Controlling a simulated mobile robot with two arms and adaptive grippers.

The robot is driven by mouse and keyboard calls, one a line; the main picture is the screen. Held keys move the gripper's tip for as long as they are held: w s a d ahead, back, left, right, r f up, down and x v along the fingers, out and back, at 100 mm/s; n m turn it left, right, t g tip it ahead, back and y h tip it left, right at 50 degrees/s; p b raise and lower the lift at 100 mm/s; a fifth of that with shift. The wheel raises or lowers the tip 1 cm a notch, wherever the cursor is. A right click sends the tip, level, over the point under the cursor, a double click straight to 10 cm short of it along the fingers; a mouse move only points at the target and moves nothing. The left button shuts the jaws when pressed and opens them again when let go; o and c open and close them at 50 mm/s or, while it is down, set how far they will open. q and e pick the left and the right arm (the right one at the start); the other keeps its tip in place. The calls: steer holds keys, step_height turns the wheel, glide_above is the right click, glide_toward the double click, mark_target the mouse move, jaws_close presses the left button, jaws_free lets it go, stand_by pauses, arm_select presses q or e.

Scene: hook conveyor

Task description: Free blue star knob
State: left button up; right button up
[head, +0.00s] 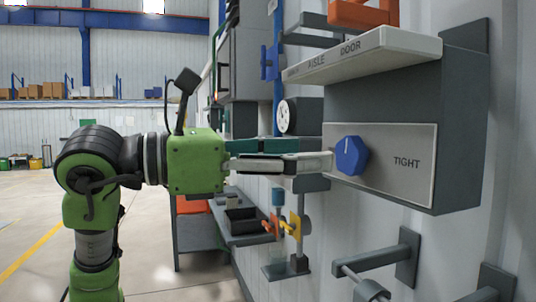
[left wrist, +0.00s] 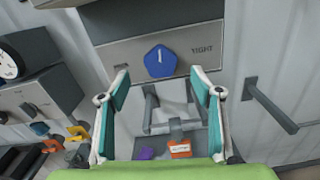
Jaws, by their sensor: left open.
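The blue star knob (head: 351,156) sits on a light grey plate (head: 408,180) on the front of a dark grey wall box, with "TIGHT" printed to its right. A white line marks its face. In the left wrist view the knob (left wrist: 159,61) is ahead of the fingers, and the line points up, slightly right. My left gripper (head: 330,162) is open, with its fingers just left of the knob in the head view. In the left wrist view its teal-padded fingers (left wrist: 160,83) are spread wide, with nothing between them. My right gripper is not in view.
A shelf lettered "AISLE DOOR" (head: 362,54) juts out above the knob. A round white dial (head: 287,117) and a blue wall valve (head: 269,62) are further back. Grey wall brackets (head: 378,262) stick out below. Orange and yellow knobs (head: 287,226) stand lower left.

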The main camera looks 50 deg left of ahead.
arm_select(q)
steer(key=shift+v, duration=2.2)
